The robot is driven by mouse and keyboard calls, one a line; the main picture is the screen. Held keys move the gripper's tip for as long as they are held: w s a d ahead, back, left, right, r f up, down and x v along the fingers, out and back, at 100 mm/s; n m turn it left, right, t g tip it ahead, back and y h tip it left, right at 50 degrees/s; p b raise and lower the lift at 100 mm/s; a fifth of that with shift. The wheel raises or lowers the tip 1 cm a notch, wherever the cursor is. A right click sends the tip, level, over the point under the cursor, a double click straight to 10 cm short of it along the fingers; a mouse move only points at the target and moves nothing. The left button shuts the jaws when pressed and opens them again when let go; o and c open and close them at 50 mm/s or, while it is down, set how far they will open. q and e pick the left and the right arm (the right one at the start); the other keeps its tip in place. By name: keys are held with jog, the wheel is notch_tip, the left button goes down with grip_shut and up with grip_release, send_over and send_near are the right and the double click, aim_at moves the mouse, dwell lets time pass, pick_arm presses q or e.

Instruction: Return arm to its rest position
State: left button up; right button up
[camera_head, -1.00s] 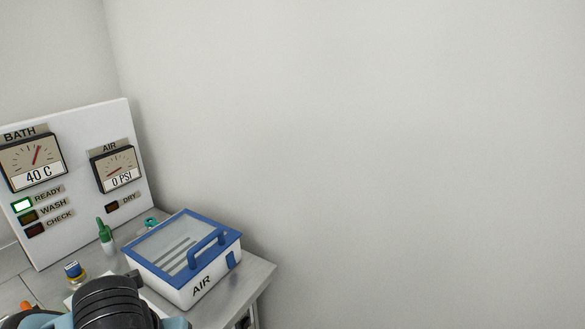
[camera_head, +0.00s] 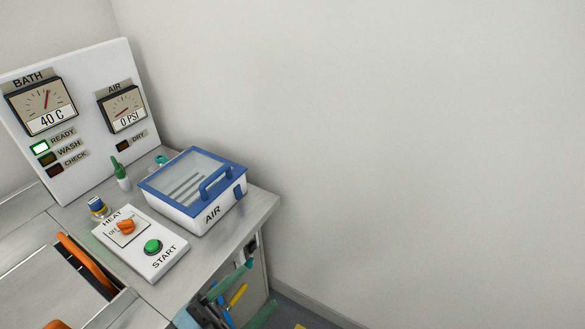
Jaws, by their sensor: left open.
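My left gripper (camera_head: 243,289) shows low in the head view, beside the front right side of the bench. Its two greenish fingers are spread apart and it looks empty. It is below the bench top and apart from the control box. Part of my left arm is cut off by the bottom edge. My right gripper is not in view.
On the bench (camera_head: 257,213) stand a blue-lidded AIR box (camera_head: 199,204), shut, and a white control box (camera_head: 166,263) with an orange HEAT knob (camera_head: 126,226) and green START button (camera_head: 153,246). Behind is a gauge panel (camera_head: 85,112), READY lit. An orange handle (camera_head: 85,264) is at left.

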pick_arm(q)
jog(key=a+f+n+t+y, duration=0.3)
jog(key=a+f+n+y, duration=0.3)
jog(key=f+n+y, duration=0.25)
jog(key=s+a+f+n+g+y+p, duration=0.1)
jog(key=s+a+f+n+g+y, duration=0.2)
jog(key=s+f, duration=0.5)
jog(key=s+a+f+n+g+y+p, duration=0.1)
jog(key=s+a+f+n+g+y, duration=0.2)
jog(key=s+f, duration=0.6)
jog(key=shift+a+f+n+g, duration=0.25)
jog(key=shift+a+n+g, duration=0.2)
jog(key=shift+n+g, duration=0.45)
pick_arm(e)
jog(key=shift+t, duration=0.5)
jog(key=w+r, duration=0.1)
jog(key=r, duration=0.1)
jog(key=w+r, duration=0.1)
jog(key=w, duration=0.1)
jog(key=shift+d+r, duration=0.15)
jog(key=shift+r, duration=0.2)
pick_arm(q)
jog(key=shift+y, duration=0.25)
